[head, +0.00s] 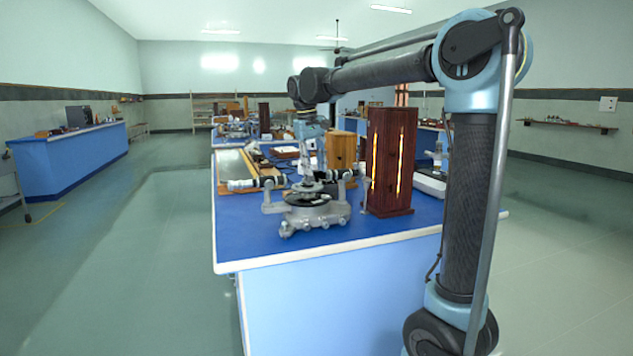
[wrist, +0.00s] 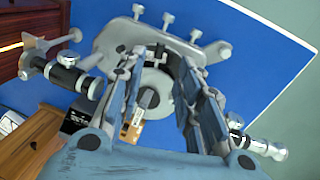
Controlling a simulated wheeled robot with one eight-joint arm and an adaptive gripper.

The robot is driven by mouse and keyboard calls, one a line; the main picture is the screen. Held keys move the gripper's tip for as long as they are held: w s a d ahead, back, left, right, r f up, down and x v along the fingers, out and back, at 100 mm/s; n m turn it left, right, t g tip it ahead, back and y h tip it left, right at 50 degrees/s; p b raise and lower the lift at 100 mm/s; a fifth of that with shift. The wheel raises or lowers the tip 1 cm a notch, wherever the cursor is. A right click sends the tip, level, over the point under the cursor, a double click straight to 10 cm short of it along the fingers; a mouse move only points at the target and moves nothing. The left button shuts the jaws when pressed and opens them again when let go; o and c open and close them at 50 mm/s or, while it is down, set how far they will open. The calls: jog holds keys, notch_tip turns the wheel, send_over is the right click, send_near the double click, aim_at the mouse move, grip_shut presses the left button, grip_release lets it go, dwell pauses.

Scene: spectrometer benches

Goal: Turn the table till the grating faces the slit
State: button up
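The grey metal spectrometer (head: 310,215) stands on the blue bench near its front edge. Its small round table (wrist: 155,82) shows in the wrist view, with a small upright dark and pale piece (wrist: 145,103) on it, perhaps the grating in its holder. One tube (wrist: 65,76) points toward the wooden lamp housing; another tube (wrist: 262,146) lies at lower right. Which tube carries the slit, and the grating's exact facing, I cannot tell. My gripper (wrist: 160,68) is open above the table, its fingers apart on either side of the piece. Contact is not clear.
A tall dark-red wooden lamp housing (head: 391,150) with glowing slots stands right of the spectrometer. A lighter wooden box (head: 341,150) stands behind it. Other instruments crowd the bench further back. The bench's front strip (head: 260,245) and the floor at left are clear.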

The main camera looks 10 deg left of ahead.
jog(key=shift+s+a+r, duration=0.15)
jog(key=shift+r, duration=1.3)
jog(key=s+d+f+m, duration=0.1)
jog(key=s+d+f, duration=0.25)
jog(key=d, duration=0.35)
jog(key=s+d+f+m+y, duration=0.1)
jog(key=s+d+f, duration=0.25)
jog(key=d, duration=0.45)
jog(key=s+d+f+m, duration=0.1)
jog(key=s+d+f, duration=0.2)
jog(key=s+d, duration=0.3)
jog(key=s+d+f+m, duration=0.1)
jog(key=s+d+f, duration=0.2)
jog(key=s+f, duration=0.2)
jog(key=s+d+f+m, duration=0.1)
jog(key=s+d+f, duration=0.3)
jog(key=f, duration=0.4)
jog(key=s+d+f+m+t, duration=0.1)
jog(key=s+d+f, duration=0.3)
jog(key=f, duration=0.3)
jog(key=shift+s+d+f+m+y, duration=0.2)
jog(key=shift+s+f+m+y, duration=0.15)
jog(key=shift+s, duration=0.55)
